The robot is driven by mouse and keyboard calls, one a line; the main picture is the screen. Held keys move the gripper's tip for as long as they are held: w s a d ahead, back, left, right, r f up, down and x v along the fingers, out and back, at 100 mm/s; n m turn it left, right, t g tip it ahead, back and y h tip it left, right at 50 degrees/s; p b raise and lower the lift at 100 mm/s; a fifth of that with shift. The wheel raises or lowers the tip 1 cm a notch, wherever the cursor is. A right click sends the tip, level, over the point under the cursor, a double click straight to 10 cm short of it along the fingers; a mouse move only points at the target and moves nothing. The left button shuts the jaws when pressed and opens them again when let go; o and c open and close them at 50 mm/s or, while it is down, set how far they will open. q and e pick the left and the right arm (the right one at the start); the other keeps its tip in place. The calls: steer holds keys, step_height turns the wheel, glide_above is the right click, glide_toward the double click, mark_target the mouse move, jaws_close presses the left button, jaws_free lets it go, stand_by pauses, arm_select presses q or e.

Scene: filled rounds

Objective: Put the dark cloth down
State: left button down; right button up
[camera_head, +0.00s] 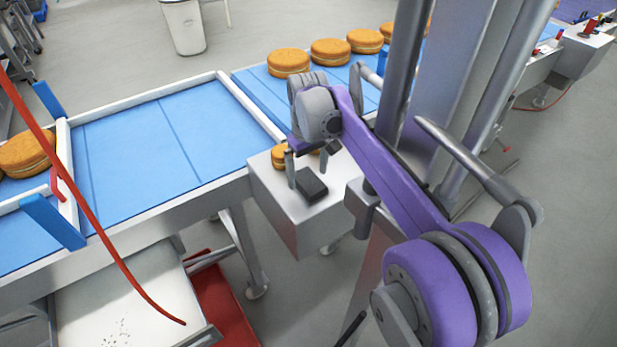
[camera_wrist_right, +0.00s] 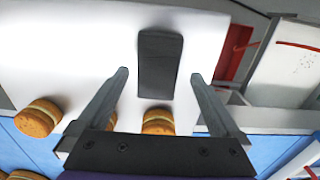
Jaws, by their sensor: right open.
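The dark cloth (camera_head: 312,186) is a small, folded, dark grey rectangle. It lies flat on the pale metal side table (camera_head: 290,218) next to the conveyor. In the right wrist view the cloth (camera_wrist_right: 160,65) shows ahead, between the lines of the two fingers, with pale surface visible on both sides of it. My right gripper (camera_head: 307,176) is open and empty, just above the table by the cloth; its fingers (camera_wrist_right: 159,76) do not appear to touch it. My left gripper is not in view.
A round filled cake (camera_head: 278,156) sits on the table close behind the gripper. More cakes (camera_head: 289,62) stand on the blue conveyor (camera_head: 180,130). A metal column (camera_head: 405,70) rises to the right. A red line (camera_head: 110,240) crosses the left side.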

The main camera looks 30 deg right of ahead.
mark_target(309, 181)
step_height(309, 181, up, 10)
steer(key=s+a+f+t, duration=0.2)
steer(key=s+a+f, duration=0.3)
steer(key=s+f, duration=0.4)
steer(key=s+a+f+m+t+p, duration=0.1)
steer(key=s+a+f+t, duration=0.2)
steer(key=s+f, duration=0.7)
steer(key=shift+s+a+p, duration=0.3)
steer(key=shift+s+a, duration=0.75)
steer(key=shift+s, duration=0.1)
